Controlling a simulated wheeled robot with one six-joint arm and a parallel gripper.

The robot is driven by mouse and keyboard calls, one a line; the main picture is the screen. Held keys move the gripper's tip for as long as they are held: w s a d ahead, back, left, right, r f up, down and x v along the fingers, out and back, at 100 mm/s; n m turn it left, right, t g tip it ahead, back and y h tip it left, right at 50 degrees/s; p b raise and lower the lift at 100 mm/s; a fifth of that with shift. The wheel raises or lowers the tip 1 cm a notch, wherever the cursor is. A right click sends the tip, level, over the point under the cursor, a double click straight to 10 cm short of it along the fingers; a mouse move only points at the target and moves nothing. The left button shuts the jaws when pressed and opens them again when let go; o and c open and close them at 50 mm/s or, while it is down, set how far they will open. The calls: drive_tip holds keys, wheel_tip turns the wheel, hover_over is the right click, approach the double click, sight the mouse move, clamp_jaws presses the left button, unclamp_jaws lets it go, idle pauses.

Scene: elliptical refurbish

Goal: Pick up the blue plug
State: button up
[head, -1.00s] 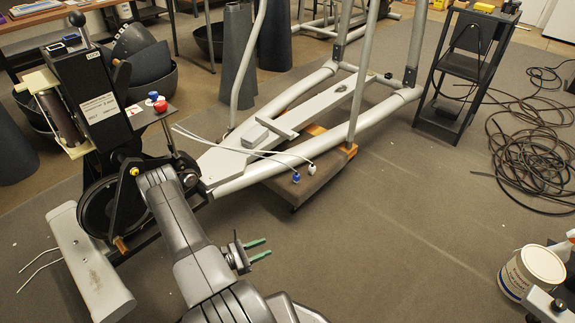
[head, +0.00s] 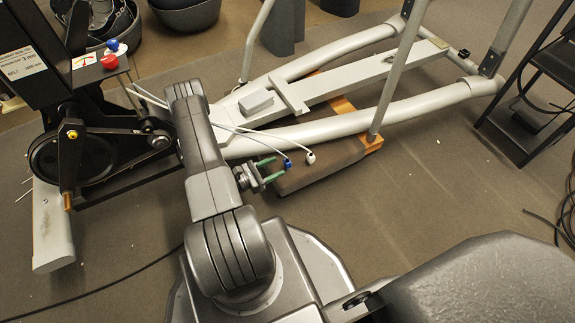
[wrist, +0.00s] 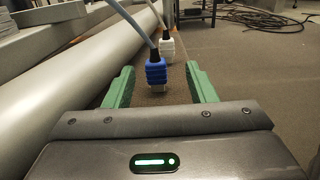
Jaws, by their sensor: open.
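The blue plug (wrist: 156,72) hangs on a light cable in the wrist view, between and just beyond my green fingertips. In the head view the blue plug (head: 288,164) is at the end of a white cable, close to the tips of my gripper (head: 274,171). A white plug (wrist: 167,47) on a second cable is behind it, and it also shows in the head view (head: 310,158). My gripper (wrist: 160,84) is open and empty, its fingers on either side of the blue plug's line. Whether a finger touches the plug cannot be told.
The grey elliptical frame (head: 350,130) runs along the far side, and its tube (wrist: 70,100) is close on the left in the wrist view. A padded brown block (head: 318,170) lies under the frame by the plugs. Floor on the right (head: 420,200) is clear.

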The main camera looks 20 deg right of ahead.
sight(286, 162)
drive_tip(key=shift+d, duration=0.65)
drive_tip(key=d, duration=0.1)
drive_tip(key=d+b, duration=0.1)
drive_tip(key=w+d+b, duration=0.1)
drive_tip(key=shift+d+f, duration=0.3)
drive_tip(key=shift+d+r, duration=0.1)
drive_tip(key=shift+d, duration=0.6)
drive_tip(key=c, duration=1.1)
